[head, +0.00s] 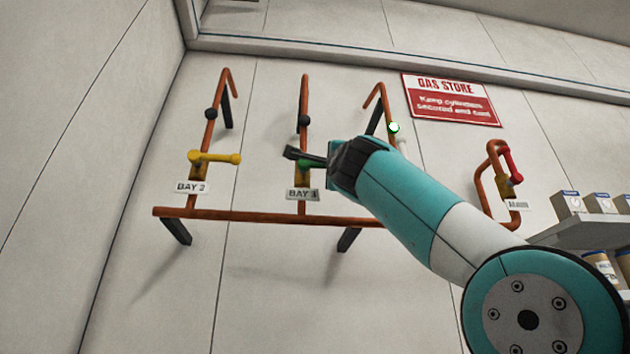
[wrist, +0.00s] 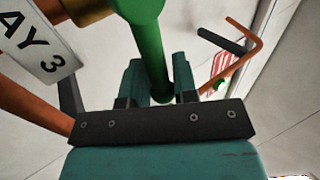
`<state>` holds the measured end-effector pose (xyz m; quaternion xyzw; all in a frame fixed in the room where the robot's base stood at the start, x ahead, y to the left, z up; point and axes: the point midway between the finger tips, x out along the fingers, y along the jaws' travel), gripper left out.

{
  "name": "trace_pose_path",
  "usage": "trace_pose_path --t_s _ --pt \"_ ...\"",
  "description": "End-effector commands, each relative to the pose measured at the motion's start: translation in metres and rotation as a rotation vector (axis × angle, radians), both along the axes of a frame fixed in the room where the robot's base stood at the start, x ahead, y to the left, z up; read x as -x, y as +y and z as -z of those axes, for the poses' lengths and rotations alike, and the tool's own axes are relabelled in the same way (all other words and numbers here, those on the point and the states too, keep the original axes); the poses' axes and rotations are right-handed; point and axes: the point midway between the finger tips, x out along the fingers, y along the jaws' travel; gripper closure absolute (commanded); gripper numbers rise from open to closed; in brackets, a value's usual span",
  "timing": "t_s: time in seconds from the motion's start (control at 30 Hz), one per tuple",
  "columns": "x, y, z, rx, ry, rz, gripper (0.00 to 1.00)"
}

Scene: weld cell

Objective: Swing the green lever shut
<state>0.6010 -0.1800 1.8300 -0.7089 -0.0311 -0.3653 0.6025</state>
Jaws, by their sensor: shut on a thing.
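The green lever (head: 314,163) is on the middle upright orange pipe, just above a bay plate (head: 302,195). In the head view it points sideways to the right, across the pipe, and my gripper hides most of it. In the wrist view the green lever (wrist: 147,40) is a thick bar running down between my fingers. My gripper (head: 301,157) is shut on the lever's handle; it also shows in the wrist view (wrist: 160,82). The wrist view shows "AY 3" on the plate (wrist: 35,45).
A yellow lever (head: 215,158) sits sideways on the left pipe. A red lever (head: 511,165) is on a separate pipe loop at right. A green light (head: 394,127) glows near the right upright. Boxes on a shelf (head: 580,233) stand at the far right.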

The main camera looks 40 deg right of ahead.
Motion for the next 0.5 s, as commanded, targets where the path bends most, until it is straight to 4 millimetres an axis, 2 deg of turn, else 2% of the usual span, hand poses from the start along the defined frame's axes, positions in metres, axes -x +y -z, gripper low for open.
trace_pose_path --t_s 0.17,0.5 --pt "0.0029 -0.0083 0.0016 -0.019 -0.010 0.014 1.00" --pt "0.0029 -0.0092 0.0018 -0.023 -0.011 0.017 1.00"
